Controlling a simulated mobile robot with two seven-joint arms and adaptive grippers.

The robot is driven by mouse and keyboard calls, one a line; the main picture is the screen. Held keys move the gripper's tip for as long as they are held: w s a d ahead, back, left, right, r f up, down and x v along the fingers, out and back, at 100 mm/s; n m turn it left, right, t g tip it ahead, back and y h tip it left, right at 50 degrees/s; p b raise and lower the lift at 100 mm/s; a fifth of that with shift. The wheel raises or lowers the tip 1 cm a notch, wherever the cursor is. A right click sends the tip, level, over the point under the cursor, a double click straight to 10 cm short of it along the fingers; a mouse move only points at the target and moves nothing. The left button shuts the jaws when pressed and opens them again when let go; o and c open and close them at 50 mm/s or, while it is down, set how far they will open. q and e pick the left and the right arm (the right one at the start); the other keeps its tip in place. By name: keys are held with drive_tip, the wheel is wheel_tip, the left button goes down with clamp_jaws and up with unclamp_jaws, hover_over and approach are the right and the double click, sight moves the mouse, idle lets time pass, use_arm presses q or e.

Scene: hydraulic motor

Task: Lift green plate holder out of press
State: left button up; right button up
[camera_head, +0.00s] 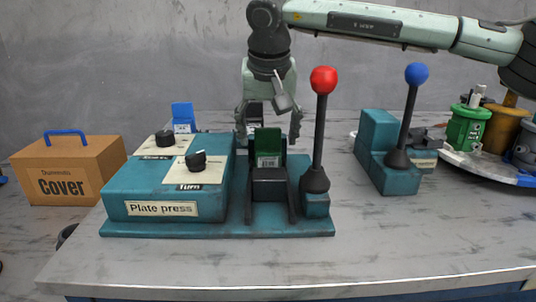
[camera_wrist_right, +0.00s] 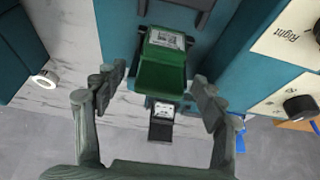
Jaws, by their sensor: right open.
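The green plate holder (camera_head: 268,146) stands in the slot of the teal plate press (camera_head: 165,190), just behind a dark block (camera_head: 269,183). My right gripper (camera_head: 268,135) reaches down from above, with a finger on each side of the holder. In the right wrist view the green holder (camera_wrist_right: 163,62) lies ahead, between and beyond the open fingertips of my right gripper (camera_wrist_right: 160,85). I see gaps between it and both fingers there. My left gripper shows in neither view.
A lever with a red ball (camera_head: 323,80) rises close to the right of the gripper. A second lever with a blue ball (camera_head: 416,73) stands farther right, by a round tray of canisters (camera_head: 469,129). A cardboard cover box (camera_head: 68,170) is at left. The front table is clear.

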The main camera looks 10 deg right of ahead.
drive_tip(key=shift+w+f, duration=0.1)
drive_tip(key=shift+f, duration=0.05)
drive_tip(key=c, duration=1.2)
drive_tip(key=shift+c, duration=0.3)
